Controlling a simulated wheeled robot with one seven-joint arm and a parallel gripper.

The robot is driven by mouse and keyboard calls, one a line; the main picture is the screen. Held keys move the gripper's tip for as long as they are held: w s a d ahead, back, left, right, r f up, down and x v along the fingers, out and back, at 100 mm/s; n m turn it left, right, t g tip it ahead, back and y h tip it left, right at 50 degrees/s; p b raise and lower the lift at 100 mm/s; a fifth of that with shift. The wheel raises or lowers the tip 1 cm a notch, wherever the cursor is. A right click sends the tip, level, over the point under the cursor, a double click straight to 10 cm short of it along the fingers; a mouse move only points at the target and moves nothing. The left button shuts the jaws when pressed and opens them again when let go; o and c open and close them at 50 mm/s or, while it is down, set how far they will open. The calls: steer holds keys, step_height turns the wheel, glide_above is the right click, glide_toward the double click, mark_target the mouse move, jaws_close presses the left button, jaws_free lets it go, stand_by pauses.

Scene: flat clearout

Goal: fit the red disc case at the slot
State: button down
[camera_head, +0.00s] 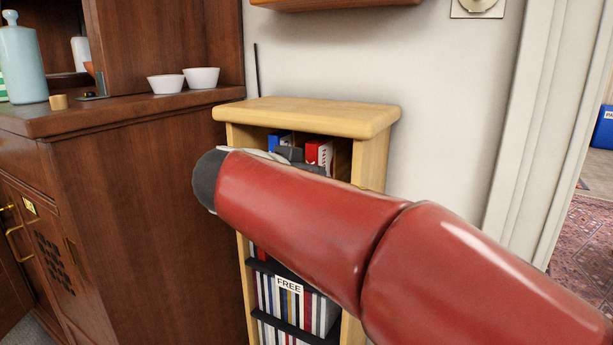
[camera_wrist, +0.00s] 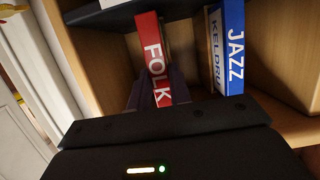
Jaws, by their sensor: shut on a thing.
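The red disc case (camera_wrist: 153,55) has a red spine lettered FOLK in white. My gripper (camera_wrist: 157,92) is shut on it near the lower end of the spine in the wrist view. The case is at the mouth of an upper compartment of the pale wooden shelf (camera_head: 330,113); it also shows in the head view (camera_head: 312,152). A blue case (camera_wrist: 234,40) lettered JAZZ stands to its right in the wrist view, with a gap between them. My gripper (camera_head: 292,154) is mostly behind my arm in the head view. How deep the red case sits cannot be told.
Lower shelf tiers hold rows of cases, with a FREE label (camera_head: 288,284) on one edge. A dark wooden cabinet (camera_head: 150,215) stands close on the left, with white bowls (camera_head: 201,77) on top. A door frame (camera_head: 545,120) is on the right.

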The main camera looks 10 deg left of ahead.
steer(key=shift+w+d, duration=0.3)
steer(key=shift+w, duration=0.5)
steer(key=c, duration=1.2)
jaws_free()
steer(key=v, duration=0.8)
